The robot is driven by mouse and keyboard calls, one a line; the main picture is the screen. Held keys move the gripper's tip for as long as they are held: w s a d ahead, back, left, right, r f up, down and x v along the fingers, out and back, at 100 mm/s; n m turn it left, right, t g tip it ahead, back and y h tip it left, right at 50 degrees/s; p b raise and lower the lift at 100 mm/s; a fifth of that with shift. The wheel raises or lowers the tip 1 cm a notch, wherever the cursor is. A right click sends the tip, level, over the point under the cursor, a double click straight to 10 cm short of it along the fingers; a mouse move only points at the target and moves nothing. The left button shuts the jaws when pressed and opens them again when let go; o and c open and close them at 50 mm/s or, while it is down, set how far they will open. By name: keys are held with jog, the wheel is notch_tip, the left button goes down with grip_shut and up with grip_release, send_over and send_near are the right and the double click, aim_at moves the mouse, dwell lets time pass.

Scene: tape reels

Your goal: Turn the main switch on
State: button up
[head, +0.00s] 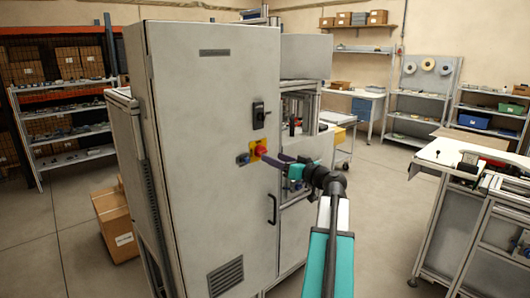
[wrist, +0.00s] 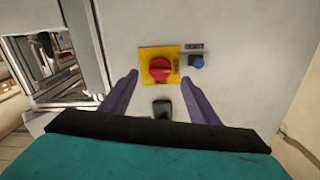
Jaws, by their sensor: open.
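The main switch is a red rotary knob (wrist: 160,69) on a yellow plate (wrist: 146,53), fixed to the grey cabinet door. It also shows in the head view as a red knob (head: 261,150), partly near my fingertips. My gripper (wrist: 161,82) is open and empty, facing the door. In the wrist view its two purple fingers stand to the left and right of the switch, and the knob lies between and slightly beyond their tips. My gripper (head: 279,159) shows in the head view close to the switch from the right. I cannot tell whether the fingers touch anything.
A blue button (wrist: 197,61) sits beside the switch. A black latch (head: 259,115) is above it in the head view and a door handle (head: 272,209) below. A workbench (head: 470,165) stands at right, with open floor before it.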

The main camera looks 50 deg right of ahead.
aim_at(261, 152)
jog(key=w+p, duration=0.1)
jog(key=w, duration=0.5)
jog(key=shift+w+d+p, duration=0.2)
jog(key=shift+w+p, duration=0.15)
jog(key=shift+p, duration=0.05)
jog(key=c, duration=1)
